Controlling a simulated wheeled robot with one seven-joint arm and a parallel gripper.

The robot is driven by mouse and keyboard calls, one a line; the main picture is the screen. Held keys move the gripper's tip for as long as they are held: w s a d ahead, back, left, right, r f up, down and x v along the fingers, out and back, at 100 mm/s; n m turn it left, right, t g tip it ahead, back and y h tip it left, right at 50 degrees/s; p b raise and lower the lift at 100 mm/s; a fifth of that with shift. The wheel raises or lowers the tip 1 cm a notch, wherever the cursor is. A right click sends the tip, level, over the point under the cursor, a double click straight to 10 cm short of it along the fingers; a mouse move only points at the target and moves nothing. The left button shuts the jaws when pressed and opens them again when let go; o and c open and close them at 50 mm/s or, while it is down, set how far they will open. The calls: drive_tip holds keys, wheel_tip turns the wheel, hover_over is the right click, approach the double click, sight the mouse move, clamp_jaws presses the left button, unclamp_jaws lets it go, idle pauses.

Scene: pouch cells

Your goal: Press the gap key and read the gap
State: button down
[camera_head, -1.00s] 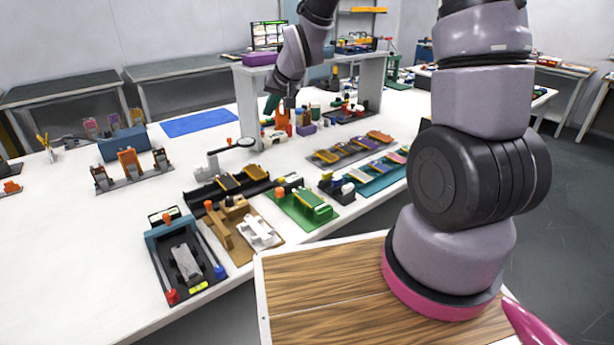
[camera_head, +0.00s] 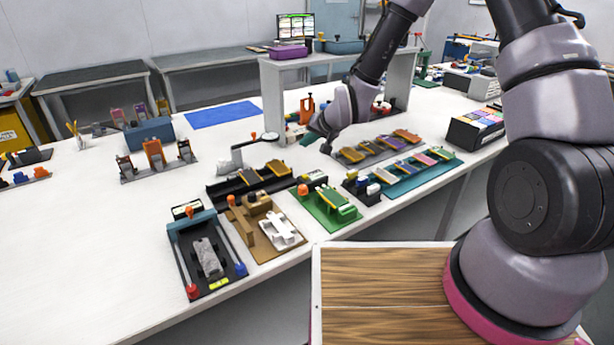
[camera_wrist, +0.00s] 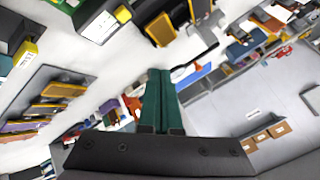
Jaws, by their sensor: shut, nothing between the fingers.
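My gripper (camera_head: 311,139) has dark green fingers and hovers above the white bench, in front of the grey shelf stand. Its fingers show pressed together and empty in the wrist view (camera_wrist: 158,96). No key marked as a gap key can be made out. My gripper is well apart from this fixture.
A tan fixture (camera_head: 272,237), a green fixture (camera_head: 320,212) and a black fixture (camera_head: 222,190) stand close together. A grey tray (camera_head: 347,157) and a teal tray (camera_head: 400,187) lie to the right. The grey shelf stand (camera_head: 272,95) rises behind. The bench's left front is clear.

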hover_over(307, 181)
drive_tip(key=shift+s+f, duration=0.1)
drive_tip(key=shift+f, duration=4.3)
drive_tip(key=shift+f, duration=0.15)
drive_tip(key=shift+f, duration=0.25)
drive_tip(key=shift+f, duration=0.5)
drive_tip(key=shift+r, duration=0.9)
drive_tip(key=shift+r, duration=2.5)
